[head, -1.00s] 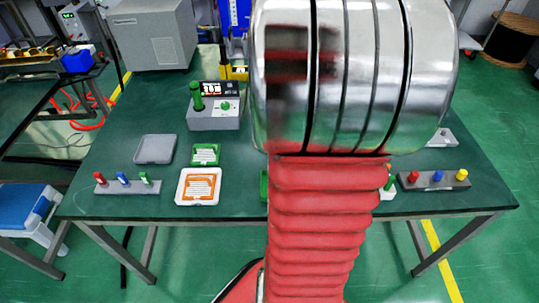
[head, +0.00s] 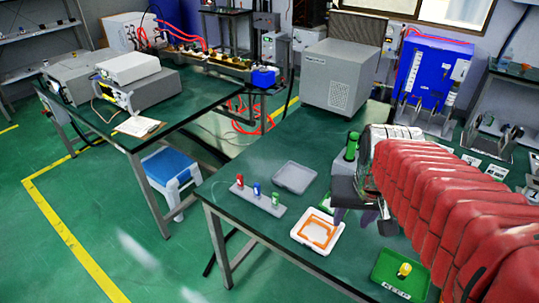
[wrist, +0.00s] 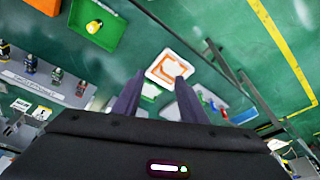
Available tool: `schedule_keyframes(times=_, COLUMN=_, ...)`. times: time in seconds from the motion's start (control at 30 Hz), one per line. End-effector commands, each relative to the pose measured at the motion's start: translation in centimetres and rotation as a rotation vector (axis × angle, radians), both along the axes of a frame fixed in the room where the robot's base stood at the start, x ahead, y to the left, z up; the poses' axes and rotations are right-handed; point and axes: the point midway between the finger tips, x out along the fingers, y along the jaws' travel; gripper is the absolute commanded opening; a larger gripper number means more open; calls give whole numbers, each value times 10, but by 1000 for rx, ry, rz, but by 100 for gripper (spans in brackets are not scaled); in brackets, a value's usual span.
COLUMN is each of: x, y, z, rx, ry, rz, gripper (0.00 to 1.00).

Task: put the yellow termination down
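The yellow termination (head: 404,270) is in a green tray (head: 386,281) at the front of the table in the head view. It also shows in the wrist view (wrist: 94,27), inside the same tray at top left, apart from my fingers. My gripper (head: 362,220) hangs over the table near the white tray with an orange outline (head: 318,232).
A grey rack (head: 258,203) holds red, blue and green terminations, with a grey tray (head: 295,177) behind it. In the wrist view a grey rack with several connectors (wrist: 45,85) is at left.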

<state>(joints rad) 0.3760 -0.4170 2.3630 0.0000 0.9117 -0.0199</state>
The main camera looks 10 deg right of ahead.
Motion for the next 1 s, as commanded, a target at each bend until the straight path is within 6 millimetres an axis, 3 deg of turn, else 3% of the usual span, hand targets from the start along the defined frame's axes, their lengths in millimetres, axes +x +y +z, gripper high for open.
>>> schedule_keyframes(times=0.03, x=-1, y=16, z=6, rx=-8, ry=-24, rz=44, gripper=38)
schedule_keyframes(times=0.2, x=-9, y=62, z=21, rx=-26, ry=-97, rz=170, gripper=38)
schedule_keyframes(times=0.43, x=-26, y=111, z=34, rx=-32, ry=-183, rz=317, gripper=38)
schedule_keyframes(times=0.6, x=-32, y=123, z=36, rx=-31, ry=-207, rz=357, gripper=38)
schedule_keyframes(times=1.0, x=-32, y=123, z=36, rx=-32, ry=-207, rz=356, gripper=38)
